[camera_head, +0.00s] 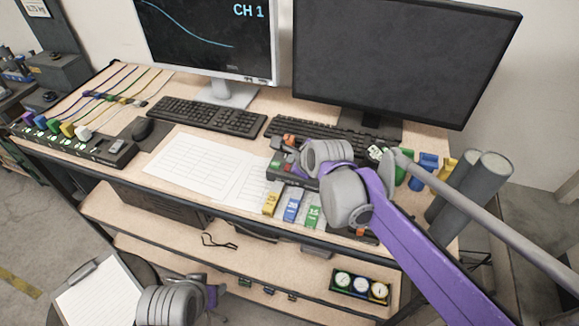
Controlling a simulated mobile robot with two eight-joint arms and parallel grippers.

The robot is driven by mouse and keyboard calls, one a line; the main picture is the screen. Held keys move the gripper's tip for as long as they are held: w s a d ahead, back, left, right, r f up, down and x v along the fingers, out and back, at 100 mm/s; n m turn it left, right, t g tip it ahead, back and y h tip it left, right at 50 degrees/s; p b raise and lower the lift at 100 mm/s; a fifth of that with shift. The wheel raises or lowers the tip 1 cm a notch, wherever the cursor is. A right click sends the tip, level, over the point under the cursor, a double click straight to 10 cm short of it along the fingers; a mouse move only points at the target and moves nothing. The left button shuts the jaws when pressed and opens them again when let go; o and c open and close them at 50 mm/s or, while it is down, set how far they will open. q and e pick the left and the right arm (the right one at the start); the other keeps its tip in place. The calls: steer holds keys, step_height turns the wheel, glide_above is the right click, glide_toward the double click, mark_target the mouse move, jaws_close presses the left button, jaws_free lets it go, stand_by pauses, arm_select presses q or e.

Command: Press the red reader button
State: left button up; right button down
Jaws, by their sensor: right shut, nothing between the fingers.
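The reader (281,177) is a dark box on the front part of the desk, right of the white papers. Small green and red patches show on its top; the red one (289,168) appears to be the red button. The wrist covers the reader's right part. A grey piece of my left arm shows at the bottom, but its fingers do not show.
Yellow (271,203), blue (292,208) and green (313,215) blocks stand at the desk's front edge. Two keyboards (207,116) (320,134) and two monitors (400,60) stand behind. White papers (195,163) lie left. A gauge box (360,288) sits on the lower shelf.

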arm_select(q)
steer(key=shift+s+f, duration=0.1)
steer(key=shift+f, duration=0.15)
arm_select(e)
steer(key=shift+f, duration=0.4)
arm_select(q)
steer(key=shift+f+b, duration=0.25)
steer(key=shift+b, duration=0.2)
arm_select(e)
steer(key=shift+f, duration=0.4)
arm_select(q)
steer(key=shift+r, duration=0.1)
arm_select(e)
steer(key=shift+r, duration=0.15)
arm_select(q)
steer(key=shift+r+p, duration=0.6)
arm_select(e)
steer(key=shift+r, duration=0.65)
steer(key=shift+r, duration=0.1)
steer(key=shift+r+p, duration=1.6)
steer(key=shift+r, duration=0.9)
arm_select(q)
steer(key=r, duration=0.1)
steer(key=w+r, duration=0.1)
steer(key=r, duration=0.2)
steer(key=shift+w, duration=0.3)
arm_select(e)
steer(key=shift+f, duration=0.1)
arm_select(q)
steer(key=shift+s, duration=0.1)
